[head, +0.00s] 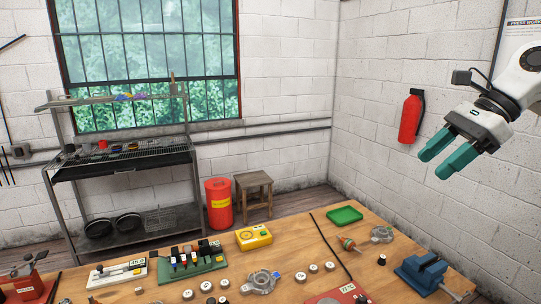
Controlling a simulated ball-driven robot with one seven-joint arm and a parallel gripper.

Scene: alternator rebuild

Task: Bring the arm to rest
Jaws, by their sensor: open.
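My gripper (449,157) is at the upper right of the head view. It has two teal fingers that stand apart, with nothing between them. My white arm comes in from the right edge behind it. The gripper is raised in the air above the wooden workbench (320,237), clear of everything on it.
On the bench are a blue vise (424,270), a green tray (345,215), a yellow meter (253,237), a green tool rack (190,264) and several metal parts. A red fire extinguisher (410,117) hangs on the wall behind my gripper. A shelf unit (122,165) stands at the left.

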